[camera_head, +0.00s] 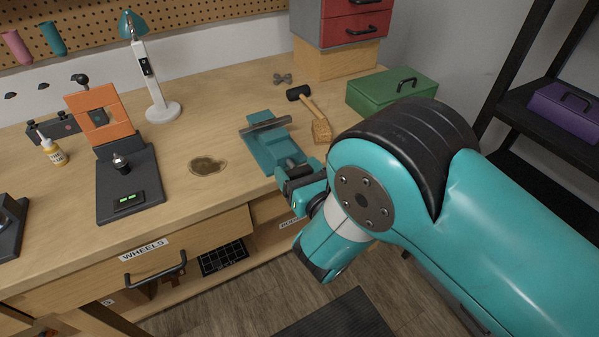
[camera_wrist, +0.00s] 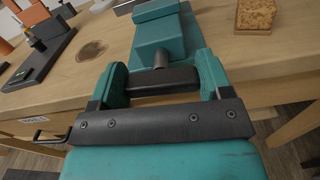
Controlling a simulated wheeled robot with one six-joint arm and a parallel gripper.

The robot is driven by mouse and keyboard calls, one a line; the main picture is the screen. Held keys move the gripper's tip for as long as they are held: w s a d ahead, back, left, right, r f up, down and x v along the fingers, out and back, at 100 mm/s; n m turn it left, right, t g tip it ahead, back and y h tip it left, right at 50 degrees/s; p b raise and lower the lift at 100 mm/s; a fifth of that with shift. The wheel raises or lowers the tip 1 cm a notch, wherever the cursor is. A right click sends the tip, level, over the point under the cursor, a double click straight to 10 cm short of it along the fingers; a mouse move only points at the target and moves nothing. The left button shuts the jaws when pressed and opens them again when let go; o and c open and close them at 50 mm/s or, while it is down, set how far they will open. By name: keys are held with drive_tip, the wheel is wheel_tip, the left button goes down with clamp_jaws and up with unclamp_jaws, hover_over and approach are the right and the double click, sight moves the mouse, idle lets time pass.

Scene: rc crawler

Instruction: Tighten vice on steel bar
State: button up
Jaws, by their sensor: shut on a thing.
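The teal vice (camera_head: 270,145) is fixed at the front of the workbench, right of the oil stain. The grey steel bar (camera_head: 265,125) lies across its jaws at the far end, and a part of it shows at the top of the wrist view (camera_wrist: 124,7). The vice (camera_wrist: 165,38) fills the upper middle of the wrist view, with its screw coming toward me. My gripper (camera_head: 297,183) is at the near end of the vice. In the wrist view its two teal fingers (camera_wrist: 163,82) are shut on the dark vice handle (camera_wrist: 150,80). In the head view my arm partly hides the handle.
A mallet (camera_head: 308,95), a tan block (camera_head: 321,131) and a green toolbox (camera_head: 391,91) stand right of the vice. A lamp (camera_head: 160,111) and a black stand with an orange panel (camera_head: 128,185) are to the left. The drawer marked WHEELS (camera_head: 190,245) is below the bench edge.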

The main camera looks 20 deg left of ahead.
drive_tip(key=m+b, duration=0.1)
drive_tip(key=m, duration=0.3)
drive_tip(key=shift+f+b, duration=0.15)
drive_tip(key=shift+b, duration=0.2)
drive_tip(key=m+b, duration=0.1)
drive_tip(key=m, duration=0.2)
drive_tip(key=shift+w+m, duration=0.1)
drive_tip(key=shift+m, duration=0.3)
drive_tip(key=m+b, duration=0.1)
drive_tip(key=m, duration=0.2)
drive_tip(key=shift+f+m+b, duration=0.1)
drive_tip(key=shift+m+b, duration=0.2)
drive_tip(key=shift+b, duration=0.1)
drive_tip(key=m+b, duration=0.2)
drive_tip(key=m, duration=0.2)
drive_tip(key=shift+f+m, duration=0.1)
drive_tip(key=shift+m, duration=0.2)
drive_tip(key=m+b, duration=0.2)
drive_tip(key=m, duration=0.1)
drive_tip(key=shift+m, duration=0.3)
drive_tip(key=m+b, duration=0.2)
drive_tip(key=m, duration=0.1)
drive_tip(key=shift+f+m+b, duration=0.15)
drive_tip(key=shift+m+b, duration=0.15)
drive_tip(key=m+b, duration=0.3)
drive_tip(key=shift+a, duration=0.1)
drive_tip(key=shift+m+b, duration=1.1)
drive_tip(key=shift+b, duration=0.1)
